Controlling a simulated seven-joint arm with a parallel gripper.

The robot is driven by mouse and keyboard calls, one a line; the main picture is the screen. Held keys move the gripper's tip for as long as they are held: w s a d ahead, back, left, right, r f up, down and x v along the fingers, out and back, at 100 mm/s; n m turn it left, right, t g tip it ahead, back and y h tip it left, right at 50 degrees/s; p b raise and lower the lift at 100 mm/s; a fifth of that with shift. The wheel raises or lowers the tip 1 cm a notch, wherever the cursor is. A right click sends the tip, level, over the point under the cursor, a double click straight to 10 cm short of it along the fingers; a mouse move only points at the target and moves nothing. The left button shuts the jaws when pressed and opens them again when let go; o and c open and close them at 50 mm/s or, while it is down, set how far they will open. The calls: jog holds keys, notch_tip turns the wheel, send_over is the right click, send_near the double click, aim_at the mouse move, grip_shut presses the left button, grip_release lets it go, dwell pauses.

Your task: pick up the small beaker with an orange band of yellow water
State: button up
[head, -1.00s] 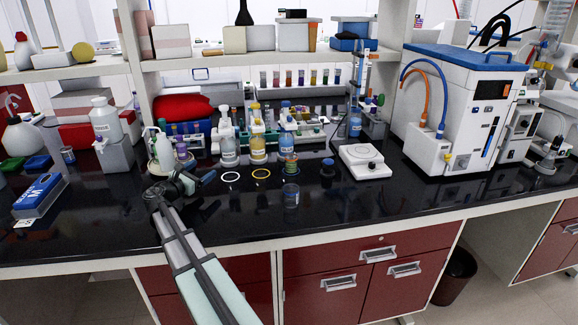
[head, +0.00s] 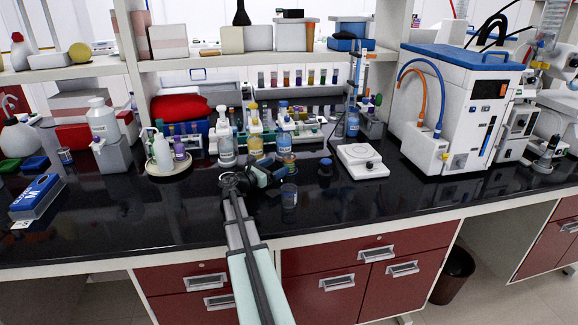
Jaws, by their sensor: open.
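A small beaker with an orange band and yellowish contents (head: 289,161) stands on the black bench, in front of the bottle rack. Its lower part is close to my gripper in the picture. A second small clear beaker (head: 289,196) stands nearer the bench's front edge. My gripper (head: 277,176) is low over the bench, open, with its fingers pointing right between the two beakers in the picture. It appears empty and apart from both, though the small scale makes the exact gap hard to tell.
A white hot plate (head: 362,160) and a small dark-blue item (head: 326,167) are to the right. Bottles (head: 226,145) stand close behind. A large white-and-blue machine (head: 460,105) fills the right. The front left bench (head: 130,215) is clear.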

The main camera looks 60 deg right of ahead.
aim_at(292, 157)
jog(key=x, duration=0.4)
jog(key=shift+d, duration=0.4)
jog(key=shift+w+x, duration=0.15)
jog(key=shift+x, duration=1.15)
jog(key=shift+w+x, duration=0.2)
jog(key=shift+x, duration=1.15)
jog(key=shift+f, duration=0.1)
jog(key=shift+c, duration=0.2)
jog(key=c, duration=1.2)
jog(key=shift+o, duration=0.2)
